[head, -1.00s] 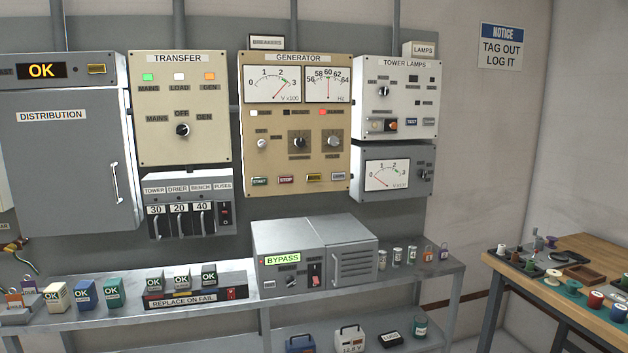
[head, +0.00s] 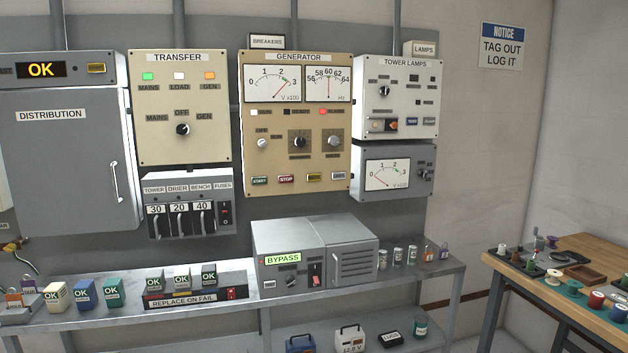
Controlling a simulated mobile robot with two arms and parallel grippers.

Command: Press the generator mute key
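The generator panel (head: 297,155) is a beige box on the back wall, in the upper middle of the head view. Along its bottom edge is a row of keys: a green one (head: 260,181), a red one marked STOP (head: 286,179), a yellow one (head: 313,177) and a pale grey-blue one (head: 339,176). The lettering on the yellow and grey-blue keys is too small to read surely, so I cannot tell which is the mute key. A red lamp (head: 323,112) is lit below the meters. Neither of my grippers shows, and nothing covers the keys.
A metal shelf (head: 400,283) runs below, carrying the grey bypass unit (head: 350,262) under the generator panel. The tower lamps panel (head: 425,90) adjoins on the right, the transfer panel (head: 150,105) on the left. A wooden bench (head: 590,246) stands at right.

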